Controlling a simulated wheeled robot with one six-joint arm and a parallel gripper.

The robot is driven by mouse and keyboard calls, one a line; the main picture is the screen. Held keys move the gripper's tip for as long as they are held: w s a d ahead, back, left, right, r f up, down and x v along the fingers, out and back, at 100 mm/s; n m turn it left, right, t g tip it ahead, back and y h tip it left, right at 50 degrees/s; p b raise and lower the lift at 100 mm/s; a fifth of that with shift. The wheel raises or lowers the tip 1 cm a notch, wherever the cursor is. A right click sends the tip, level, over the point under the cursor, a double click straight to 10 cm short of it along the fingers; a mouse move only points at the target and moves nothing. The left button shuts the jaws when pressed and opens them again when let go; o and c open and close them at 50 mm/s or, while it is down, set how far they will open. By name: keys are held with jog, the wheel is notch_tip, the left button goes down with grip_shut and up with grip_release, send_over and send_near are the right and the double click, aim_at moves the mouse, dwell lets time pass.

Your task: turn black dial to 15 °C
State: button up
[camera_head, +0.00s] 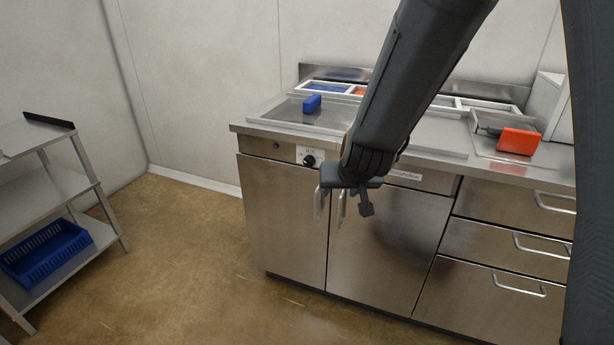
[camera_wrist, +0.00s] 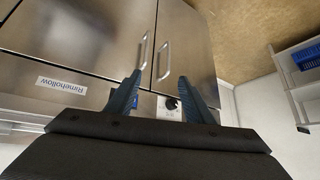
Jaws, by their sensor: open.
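The black dial (camera_head: 309,161) sits on a white plate on the front panel of the steel counter, below the worktop edge. In the wrist view the dial (camera_wrist: 171,104) shows between my two fingers, nearer the right one. The markings on its plate are too small to read, so its setting cannot be told. My gripper (camera_head: 366,208) is open and empty, in front of the cabinet doors, to the right of and lower than the dial in the head view. In the wrist view my gripper's fingertips (camera_wrist: 160,77) are spread apart and touch nothing that I can see.
Two vertical door handles (camera_wrist: 164,60) stick out below the panel. A shelf (camera_head: 85,155) with a blue basket (camera_head: 47,252) stands at left. The floor between is clear.

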aim_at(307, 164)
jog(key=w+a+f+m+t+h+b, duration=0.1)
jog(key=w+a+f+t+h+b, duration=0.1)
jog(key=w+a+t+h+b, duration=0.3)
jog(key=w+a+f+m+t+h+b, duration=0.1)
jog(key=w+a+f+t+h+b, duration=0.2)
jog(key=w+a, duration=0.45)
jog(key=shift+t+y, duration=0.5)
jog(key=x, duration=0.5)
jog(key=b+x, duration=0.1)
jog(key=x, duration=0.1)
jog(key=shift+d+r, duration=0.1)
jog(key=shift+d, duration=0.25)
jog(key=shift+c, duration=0.2)
jog(key=c, duration=1)
